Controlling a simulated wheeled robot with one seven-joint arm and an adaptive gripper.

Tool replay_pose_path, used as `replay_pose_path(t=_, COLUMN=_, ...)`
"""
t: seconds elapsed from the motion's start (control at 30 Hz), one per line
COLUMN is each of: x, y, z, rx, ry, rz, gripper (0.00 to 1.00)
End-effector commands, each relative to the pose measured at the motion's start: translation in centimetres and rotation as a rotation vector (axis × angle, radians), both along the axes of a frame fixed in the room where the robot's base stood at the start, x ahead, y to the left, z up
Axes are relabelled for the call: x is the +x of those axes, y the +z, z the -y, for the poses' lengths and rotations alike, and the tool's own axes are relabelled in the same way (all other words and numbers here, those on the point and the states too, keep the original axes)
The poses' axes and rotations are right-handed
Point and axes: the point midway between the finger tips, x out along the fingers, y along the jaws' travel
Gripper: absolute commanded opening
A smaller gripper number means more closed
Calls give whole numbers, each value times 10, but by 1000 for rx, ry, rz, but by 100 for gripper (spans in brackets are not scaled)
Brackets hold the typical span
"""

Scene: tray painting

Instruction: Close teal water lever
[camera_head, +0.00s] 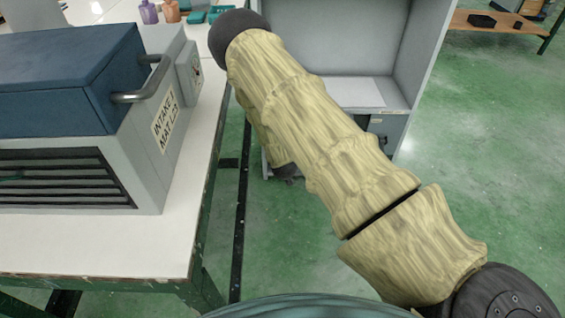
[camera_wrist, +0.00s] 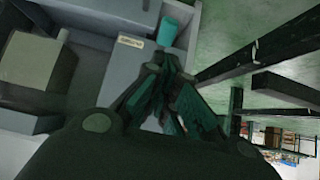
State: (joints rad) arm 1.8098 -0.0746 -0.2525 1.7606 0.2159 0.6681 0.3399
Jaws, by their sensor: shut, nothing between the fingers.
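The teal lever (camera_wrist: 167,32) shows in the wrist view at the upper middle, at the edge of a grey box-like body (camera_wrist: 100,62). A small pale label (camera_wrist: 130,42) is on that body just left of the lever. My gripper (camera_wrist: 169,73) is shut and empty, with its dark fingers pointing up the picture toward the lever. The fingertips are just below the lever in the picture; whether they touch it I cannot tell. In the head view my arm hides part of the scene, and neither the gripper nor the lever can be made out there.
In the head view a white table (camera_head: 100,250) at left bears a grey unit with a blue lid (camera_head: 60,80) and a metal handle (camera_head: 140,90). A grey open cabinet (camera_head: 340,45) stands behind my arm. Green floor (camera_head: 490,150) is clear at right. Dark beams (camera_wrist: 260,50) cross the wrist view's right.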

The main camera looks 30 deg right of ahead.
Motion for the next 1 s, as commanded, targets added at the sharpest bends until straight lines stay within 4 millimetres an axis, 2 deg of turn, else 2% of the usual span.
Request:
replay_pose_path(t=0.37, x=-1, y=4, z=-1, rx=0, ry=0, rz=0, gripper=0)
replay_pose_path(t=0.73, x=-13, y=42, z=-9, rx=1, ry=-1, rz=1, gripper=0)
replay_pose_path(t=1.0, x=-59, y=49, z=-34, rx=1, ry=4, rz=-4, gripper=0)
